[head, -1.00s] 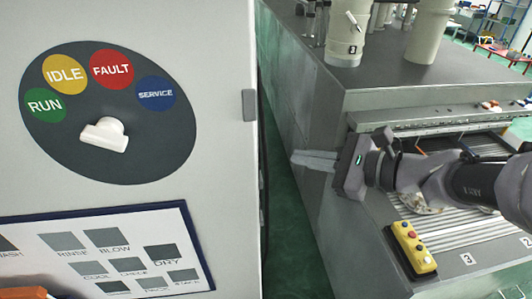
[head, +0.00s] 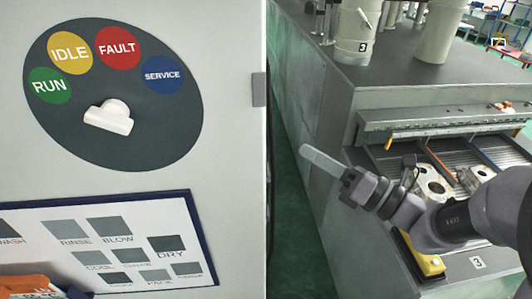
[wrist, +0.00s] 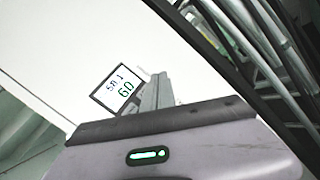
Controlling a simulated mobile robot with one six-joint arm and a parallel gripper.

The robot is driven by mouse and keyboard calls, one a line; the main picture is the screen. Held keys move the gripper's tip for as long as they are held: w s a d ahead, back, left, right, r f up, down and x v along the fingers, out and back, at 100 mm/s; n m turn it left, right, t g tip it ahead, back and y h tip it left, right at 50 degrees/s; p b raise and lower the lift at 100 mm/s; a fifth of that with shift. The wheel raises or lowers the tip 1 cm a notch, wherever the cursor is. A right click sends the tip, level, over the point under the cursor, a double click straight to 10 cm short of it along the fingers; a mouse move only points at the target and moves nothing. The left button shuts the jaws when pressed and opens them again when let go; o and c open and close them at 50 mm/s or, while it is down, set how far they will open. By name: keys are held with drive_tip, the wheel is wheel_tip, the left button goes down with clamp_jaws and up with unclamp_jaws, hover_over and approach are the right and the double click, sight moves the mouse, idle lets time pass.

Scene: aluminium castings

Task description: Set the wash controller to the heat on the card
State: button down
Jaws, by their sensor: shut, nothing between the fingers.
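A small dark-framed display (wrist: 118,88) on a white surface shows in the wrist view. Its tilted text reads like "SA 1" in dark characters above a green "60" or "GO". My gripper (head: 322,162) is shut and empty, pointing left in front of the grey bench's side in the head view. In the wrist view its fingers (wrist: 155,93) stand just right of the display; whether they touch the surface I cannot tell. I see no card that I can tell gives a heat.
A white cabinet fills the left, with a white knob (head: 108,117) on a RUN/IDLE/FAULT/SERVICE dial and a blue-framed step chart (head: 105,245). The grey bench (head: 430,75) carries beige canisters (head: 357,38). Castings (head: 432,183) lie in a ribbed tray beside a yellow button box (head: 428,264).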

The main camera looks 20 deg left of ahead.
drive_tip(key=shift+s+a+p, duration=0.1)
drive_tip(key=shift+s+a, duration=0.35)
drive_tip(key=shift+a, duration=0.25)
drive_tip(key=shift+s+a+p, duration=0.1)
drive_tip(key=shift+s+a, duration=0.3)
drive_tip(key=shift+a, duration=0.3)
drive_tip(key=shift+s+a+p, duration=0.1)
drive_tip(key=shift+s+a, duration=0.35)
drive_tip(key=shift+a, duration=0.25)
drive_tip(key=shift+a, duration=0.1)
drive_tip(key=shift+s+a, duration=0.25)
drive_tip(key=shift+a, duration=0.05)
idle(0.3)
drive_tip(key=shift+s+a, duration=0.2)
drive_tip(key=shift+a, duration=0.1)
idle(0.6)
drive_tip(key=shift+w+d, duration=0.45)
drive_tip(key=shift+d, duration=0.25)
drive_tip(key=shift+w+d, duration=0.45)
drive_tip(key=shift+d, duration=0.25)
drive_tip(key=shift+w+d, duration=0.4)
drive_tip(key=shift+d, duration=0.3)
drive_tip(key=shift+w+d, duration=0.45)
drive_tip(key=shift+d, duration=0.25)
